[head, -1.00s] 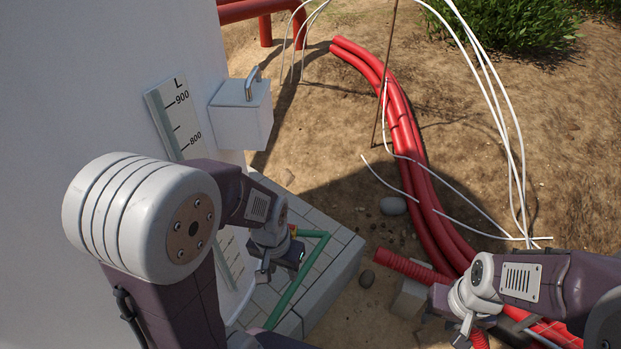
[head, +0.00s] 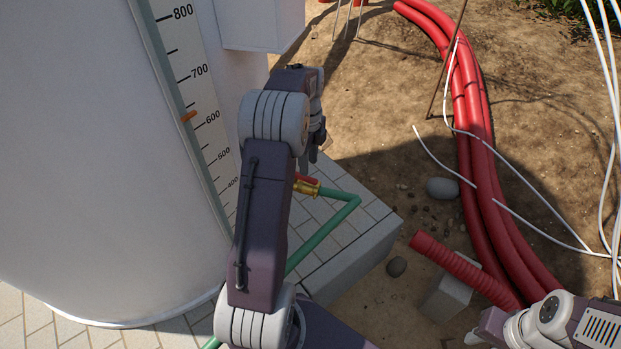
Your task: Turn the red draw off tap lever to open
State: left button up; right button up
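The red tap lever (head: 312,180) shows beside my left forearm, on top of a brass tap (head: 306,188). Part of the lever and tap is hidden behind my arm. The tap joins a green pipe (head: 325,230) above the paved plinth. My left gripper (head: 313,156) points down just above and behind the lever in the picture, apparently apart from it. Its fingers are small and partly hidden, so its opening is unclear. My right gripper (head: 476,338) is at the bottom right edge, far from the tap, and its fingers are hardly visible.
A large white tank (head: 90,170) with a level scale (head: 200,95) stands at left. The paved plinth (head: 350,265) ends in a step down to soil. Red conduits (head: 475,150), loose white cables (head: 540,210) and a concrete block (head: 450,292) lie at right.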

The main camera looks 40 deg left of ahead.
aim_at(309, 178)
pick_arm(q)
notch_tip(309, 178, down, 6)
jog(key=shift+r+b, duration=0.25)
jog(key=shift+b, duration=0.65)
pick_arm(e)
notch_tip(309, 178, down, 3)
jog(key=shift+r, duration=0.2)
pick_arm(q)
grip_shut()
jog(key=shift+r, duration=0.1)
pick_arm(e)
jog(key=shift+r, duration=0.1)
